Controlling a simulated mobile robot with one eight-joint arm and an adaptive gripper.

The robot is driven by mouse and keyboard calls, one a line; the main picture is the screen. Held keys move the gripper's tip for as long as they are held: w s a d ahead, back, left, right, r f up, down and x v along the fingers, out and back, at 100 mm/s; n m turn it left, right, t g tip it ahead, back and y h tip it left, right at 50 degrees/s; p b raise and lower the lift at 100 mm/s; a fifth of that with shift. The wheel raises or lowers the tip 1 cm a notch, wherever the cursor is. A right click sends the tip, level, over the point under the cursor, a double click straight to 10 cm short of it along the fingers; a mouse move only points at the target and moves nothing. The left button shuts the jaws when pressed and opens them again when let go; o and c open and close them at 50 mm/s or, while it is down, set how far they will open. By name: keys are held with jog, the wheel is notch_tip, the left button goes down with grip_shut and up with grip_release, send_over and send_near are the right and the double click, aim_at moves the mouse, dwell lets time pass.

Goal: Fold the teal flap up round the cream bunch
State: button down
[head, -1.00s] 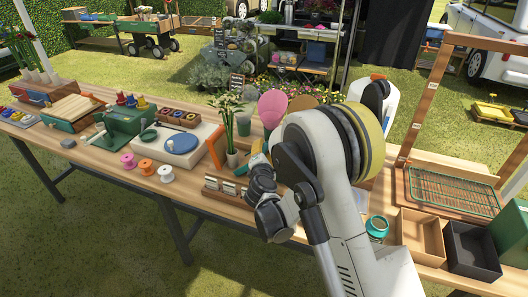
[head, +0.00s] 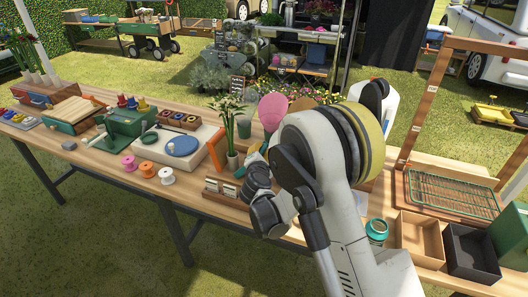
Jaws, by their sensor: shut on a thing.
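My arm covers the bench to the right of the bunch. My gripper's fingers are hidden behind the arm, so their hold does not show. No fold round the bunch can be made out.
Left of the bunch are an orange frame (head: 217,149), a turntable with a blue disc (head: 182,145) and several ribbon spools (head: 147,169). A rack of small rolls (head: 226,190) stands in front. A pink paddle (head: 272,110) rises behind. Open boxes (head: 421,237) lie right.

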jog(key=shift+w+a+r+n+g+h+p, duration=0.2)
jog(key=shift+a+r+n, duration=0.2)
jog(key=shift+a, duration=0.15)
jog(key=shift+w+a+r+n+g+h+p, duration=0.1)
jog(key=shift+w+a+r+n+p, duration=0.05)
jog(key=shift+a+r+n, duration=0.3)
jog(key=shift+w+a+r+n+g+h, duration=0.15)
jog(key=shift+a+n+h, duration=0.05)
jog(key=shift+a+n, duration=0.2)
jog(key=shift+w+a+r+n+g+h, duration=0.15)
jog(key=shift+a+n+h, duration=0.1)
jog(key=shift+a, duration=0.25)
jog(key=shift+w+a+r, duration=0.1)
jog(key=shift+w+a, duration=0.15)
jog(key=shift+a, duration=0.35)
jog(key=c, duration=1.3)
grip_release()
jog(key=shift+w+a, duration=0.1)
jog(key=shift+a, duration=0.05)
jog(key=shift+o, duration=0.2)
jog(key=v, duration=1.2)
